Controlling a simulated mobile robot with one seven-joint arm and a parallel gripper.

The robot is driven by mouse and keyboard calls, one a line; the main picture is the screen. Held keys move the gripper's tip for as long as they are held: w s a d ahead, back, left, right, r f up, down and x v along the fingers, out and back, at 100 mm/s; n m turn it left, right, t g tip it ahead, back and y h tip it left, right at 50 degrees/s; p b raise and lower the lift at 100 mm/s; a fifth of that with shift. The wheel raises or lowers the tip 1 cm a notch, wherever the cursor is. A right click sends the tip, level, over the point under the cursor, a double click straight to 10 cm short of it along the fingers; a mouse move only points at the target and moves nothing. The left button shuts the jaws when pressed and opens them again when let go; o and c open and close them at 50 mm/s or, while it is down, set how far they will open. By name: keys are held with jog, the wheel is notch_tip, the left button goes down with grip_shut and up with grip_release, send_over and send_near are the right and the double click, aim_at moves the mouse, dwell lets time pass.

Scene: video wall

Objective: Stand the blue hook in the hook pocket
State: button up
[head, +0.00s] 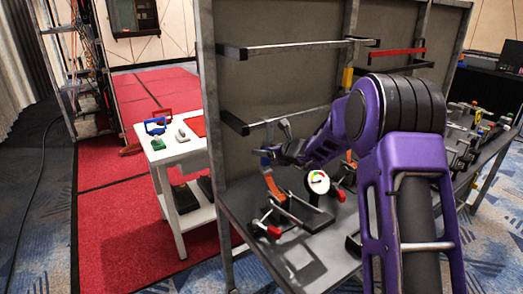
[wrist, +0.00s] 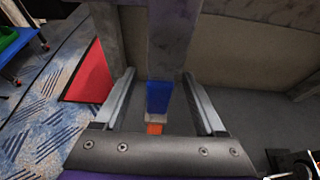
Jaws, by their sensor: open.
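A blue piece (wrist: 158,97), which looks like the blue hook, lies between the fingers of my gripper (wrist: 158,80) in the wrist view. The fingers are apart, with a visible gap on both sides of it. Below it are a pale band and an orange part (wrist: 154,128). In the head view my gripper (head: 277,151) is at the bench panel, by a small blue end (head: 266,157) above an orange piece (head: 270,184). I cannot tell whether the orange part is the hook pocket or whether the blue piece is seated in it; its lower end is hidden.
Clamps with red handles (head: 273,231) and a round dial (head: 318,182) stand on the grey bench close to my gripper. Rails (head: 290,47) cross the panel. A white side table (head: 178,152) at left holds a blue-handled item (head: 155,126) and a green one.

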jog(key=x, duration=0.3)
jog(key=shift+w+a, duration=0.1)
grip_shut()
dwell(0.4)
jog(key=c, duration=0.8)
grip_release()
grip_shut()
jog(key=shift+r, duration=0.1)
jog(key=shift+r, duration=0.1)
jog(key=shift+r+p, duration=0.9)
jog(key=shift+r, duration=0.55)
